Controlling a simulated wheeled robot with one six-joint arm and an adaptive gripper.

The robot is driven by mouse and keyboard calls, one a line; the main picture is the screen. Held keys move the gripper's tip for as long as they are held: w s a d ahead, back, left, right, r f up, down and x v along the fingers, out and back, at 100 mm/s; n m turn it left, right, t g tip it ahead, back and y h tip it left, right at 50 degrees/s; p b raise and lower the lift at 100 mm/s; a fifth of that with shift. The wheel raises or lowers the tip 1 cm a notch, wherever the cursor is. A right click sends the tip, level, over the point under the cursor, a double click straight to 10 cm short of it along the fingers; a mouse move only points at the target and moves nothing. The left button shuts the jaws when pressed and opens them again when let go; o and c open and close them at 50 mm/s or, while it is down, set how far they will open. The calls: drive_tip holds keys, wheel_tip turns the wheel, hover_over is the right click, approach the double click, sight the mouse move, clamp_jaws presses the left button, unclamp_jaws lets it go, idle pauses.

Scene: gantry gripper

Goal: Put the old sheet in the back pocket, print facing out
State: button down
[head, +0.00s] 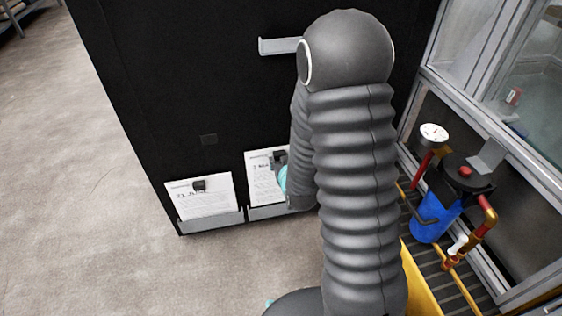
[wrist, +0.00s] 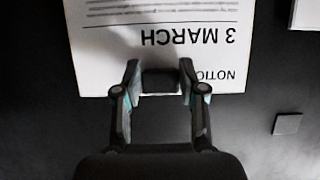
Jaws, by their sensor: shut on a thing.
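My gripper (wrist: 160,85) is shut on a small black block (wrist: 161,79) at the edge of a white printed sheet (wrist: 157,35). In the wrist view the sheet's print reads "NOTICE" and "3 MARCH" upside down. This sheet also shows in the head view (head: 260,187), print facing out, with its lower edge behind a grey pocket (head: 270,211) low on the black panel. A second printed sheet (head: 203,203), starting "21 J", stands in the left grey pocket (head: 210,219) with a black block (head: 199,186) at its top. My arm hides part of the right pocket.
A light grey ledge (head: 278,46) sits higher on the panel. A small dark square (head: 208,139) is on the panel above the left sheet. A blue canister (head: 433,216) with red and yellow pipes stands right.

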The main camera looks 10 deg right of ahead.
wheel_tip(320, 180, down, 7)
drive_tip(key=b, duration=0.8)
drive_tip(key=shift+f, duration=0.2)
idle(2.4)
drive_tip(key=c, duration=0.6)
unclamp_jaws()
drive_tip(key=shift+r, duration=5.05)
drive_tip(key=shift+f, duration=0.15)
